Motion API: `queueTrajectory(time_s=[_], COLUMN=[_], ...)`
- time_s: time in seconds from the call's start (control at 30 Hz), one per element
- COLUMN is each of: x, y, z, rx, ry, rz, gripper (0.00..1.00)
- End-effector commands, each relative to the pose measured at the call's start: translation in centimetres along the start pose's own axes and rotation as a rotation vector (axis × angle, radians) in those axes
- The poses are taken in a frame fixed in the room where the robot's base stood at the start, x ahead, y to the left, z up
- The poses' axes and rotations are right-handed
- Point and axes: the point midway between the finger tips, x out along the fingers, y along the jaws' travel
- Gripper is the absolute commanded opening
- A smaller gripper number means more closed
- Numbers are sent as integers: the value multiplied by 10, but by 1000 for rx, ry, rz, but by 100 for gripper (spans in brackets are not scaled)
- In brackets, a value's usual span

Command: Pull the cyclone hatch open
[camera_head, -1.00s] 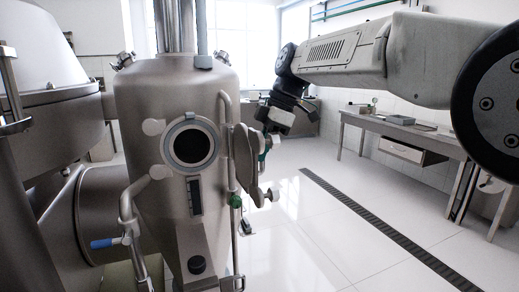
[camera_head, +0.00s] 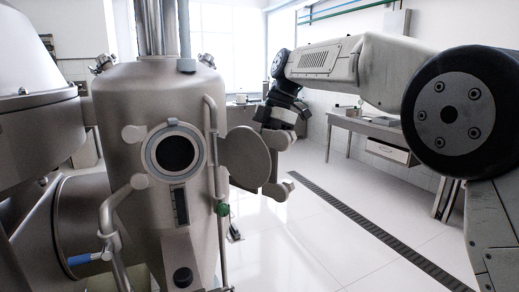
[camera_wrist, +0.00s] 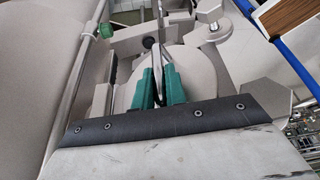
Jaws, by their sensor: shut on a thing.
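The cyclone (camera_head: 130,110) is a grey metal vessel with a round port ringed in pale metal (camera_head: 174,150). The round grey hatch (camera_head: 245,158) stands swung out to the right of the port, its flat face turned toward the head camera. My gripper (camera_wrist: 159,88) has green fingers shut on a thin metal handle (camera_wrist: 159,45) of the hatch. The hatch disc also shows in the wrist view (camera_wrist: 195,68), behind the fingers. In the head view my wrist is at the hatch's right side, and the fingertips are largely hidden.
A vertical pipe (camera_head: 212,130) with a green knob (camera_head: 222,209) runs just right of the port. A blue-handled pipe (camera_head: 84,258) is at lower left. A table (camera_head: 370,126) stands at the back right. The white floor right of the cyclone is clear around a dark drain grate (camera_head: 350,222).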

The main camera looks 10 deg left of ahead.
Motion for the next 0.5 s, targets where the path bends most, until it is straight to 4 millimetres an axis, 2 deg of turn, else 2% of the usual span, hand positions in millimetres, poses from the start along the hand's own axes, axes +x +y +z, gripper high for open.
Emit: queueTrajectory(time_s=[0.5], x=[-1], y=[4], z=[0], rx=[-68], ry=[0], rz=[-28], gripper=[0])
